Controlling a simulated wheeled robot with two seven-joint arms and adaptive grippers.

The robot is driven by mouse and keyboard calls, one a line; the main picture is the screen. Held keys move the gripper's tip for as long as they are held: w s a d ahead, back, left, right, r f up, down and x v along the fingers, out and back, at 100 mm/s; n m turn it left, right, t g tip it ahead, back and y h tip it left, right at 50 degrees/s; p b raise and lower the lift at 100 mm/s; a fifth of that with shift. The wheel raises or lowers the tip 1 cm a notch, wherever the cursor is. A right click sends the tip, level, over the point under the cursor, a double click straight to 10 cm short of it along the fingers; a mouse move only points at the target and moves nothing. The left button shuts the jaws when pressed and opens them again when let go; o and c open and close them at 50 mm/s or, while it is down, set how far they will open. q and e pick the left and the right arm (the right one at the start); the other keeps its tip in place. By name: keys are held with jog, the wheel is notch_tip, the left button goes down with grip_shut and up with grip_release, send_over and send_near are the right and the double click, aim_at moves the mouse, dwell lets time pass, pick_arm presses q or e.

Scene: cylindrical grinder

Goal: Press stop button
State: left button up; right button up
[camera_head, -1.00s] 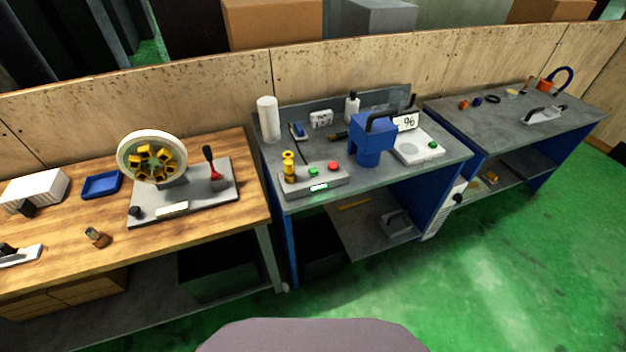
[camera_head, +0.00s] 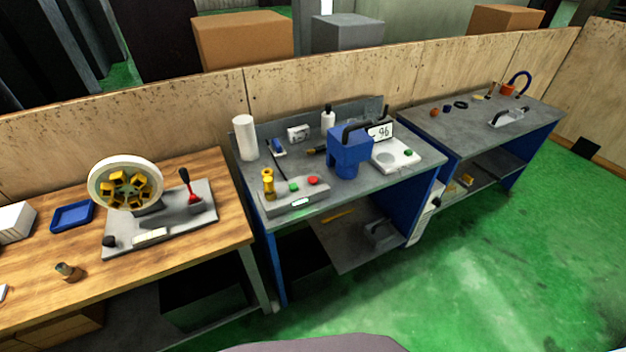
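A grey control box (camera_head: 291,200) sits at the front left of the middle grey bench. On its top are a red button (camera_head: 313,180), a green button (camera_head: 293,187) and a yellow post (camera_head: 268,183). A small lit display (camera_head: 300,202) is on its front. The red button looks like the stop button; no label is readable. Another green button (camera_head: 408,153) is on a white device (camera_head: 391,156) further right. Neither of my grippers is in view.
A blue machine (camera_head: 349,154) stands right of the control box. A white cylinder (camera_head: 244,137) stands behind it on the left. The wooden bench (camera_head: 205,247) is at left, another grey bench (camera_head: 478,124) at right. Green floor (camera_head: 440,290) is clear in front.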

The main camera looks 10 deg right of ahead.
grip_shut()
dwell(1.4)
